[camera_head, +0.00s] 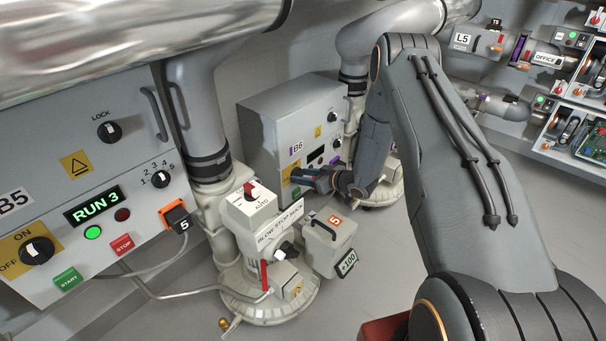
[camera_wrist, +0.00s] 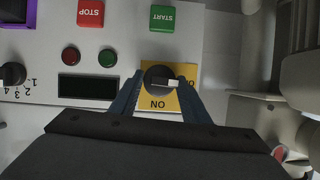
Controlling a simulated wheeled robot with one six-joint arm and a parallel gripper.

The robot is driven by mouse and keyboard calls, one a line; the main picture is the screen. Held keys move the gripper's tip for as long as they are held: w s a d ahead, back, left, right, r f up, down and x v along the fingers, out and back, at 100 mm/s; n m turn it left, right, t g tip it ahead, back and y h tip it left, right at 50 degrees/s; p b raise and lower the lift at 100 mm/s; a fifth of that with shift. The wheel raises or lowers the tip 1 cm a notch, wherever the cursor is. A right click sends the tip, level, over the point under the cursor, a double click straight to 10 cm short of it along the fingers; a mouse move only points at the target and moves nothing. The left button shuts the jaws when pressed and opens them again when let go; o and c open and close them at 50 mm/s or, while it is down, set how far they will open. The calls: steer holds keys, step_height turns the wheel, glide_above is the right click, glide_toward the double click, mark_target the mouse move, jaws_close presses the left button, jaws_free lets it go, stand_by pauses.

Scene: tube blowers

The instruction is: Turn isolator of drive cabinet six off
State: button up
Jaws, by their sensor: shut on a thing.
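Drive cabinet B6 (camera_head: 270,115) stands at the back centre in the head view. My gripper (camera_head: 296,180) reaches its front from the right. In the wrist view, my gripper (camera_wrist: 160,85) has one blue finger on each side of the black isolator knob (camera_wrist: 152,77) and is shut on it. The knob sits on a yellow plate (camera_wrist: 158,65), seen upside down. Its white pointer lies sideways, pointing right to a label mostly hidden by the finger, not down at ON. The display (camera_wrist: 88,86) is dark, and the red lamp (camera_wrist: 71,56) and green lamp (camera_wrist: 107,58) look unlit.
Cabinet B5 (camera_head: 90,160) is at the left, its display reading RUN 3. A pipe stand (camera_head: 265,295) with a BLOW STOP BUCK sign and a box marked 5 (camera_head: 335,240) stand between the cabinets. START (camera_wrist: 163,18) and STOP (camera_wrist: 90,13) buttons are near my fingers.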

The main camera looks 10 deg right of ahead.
steer(key=shift+s+a+f+n+h, duration=0.1)
steer(key=shift+s+a+n+h, duration=0.1)
steer(key=shift+n+h, duration=0.15)
stand_by(0.3)
steer(key=o, duration=1)
steer(key=shift+d, duration=0.1)
steer(key=p+v, duration=0.2)
steer(key=v, duration=0.5)
steer(key=shift+s+d, duration=0.25)
steer(key=shift+s, duration=0.05)
